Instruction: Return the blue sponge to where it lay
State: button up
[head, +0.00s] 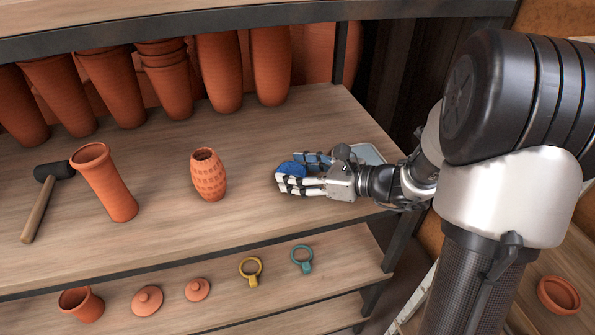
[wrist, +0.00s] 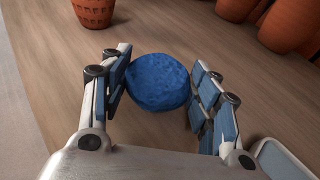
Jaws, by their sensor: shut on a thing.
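The blue sponge (wrist: 158,82) is round with a rough surface. In the wrist view it sits between the two fingers of my gripper (wrist: 155,92), close to the shelf board. My gripper is shut on it. In the head view my gripper (head: 294,180) is over the right part of the upper shelf, and part of the sponge (head: 291,169) shows between the fingers. I cannot tell whether the sponge touches the shelf. A pale blue-grey tray (head: 369,153) lies behind my gripper near the shelf's right end, partly hidden; its edge (wrist: 277,158) shows at the wrist view's lower right.
A textured clay vase (head: 208,176), a tall clay vase (head: 105,183) and a mallet (head: 43,201) are left of my gripper. Tall clay pots (head: 219,72) line the back. The lower shelf holds a yellow ring tool (head: 250,270) and a teal one (head: 302,259). Bare board (head: 258,142) surrounds my gripper's left.

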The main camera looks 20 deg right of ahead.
jog(key=shift+f+b, duration=0.35)
jog(key=shift+f, duration=0.1)
jog(key=o, duration=1.3)
jog(key=shift+c, duration=0.2)
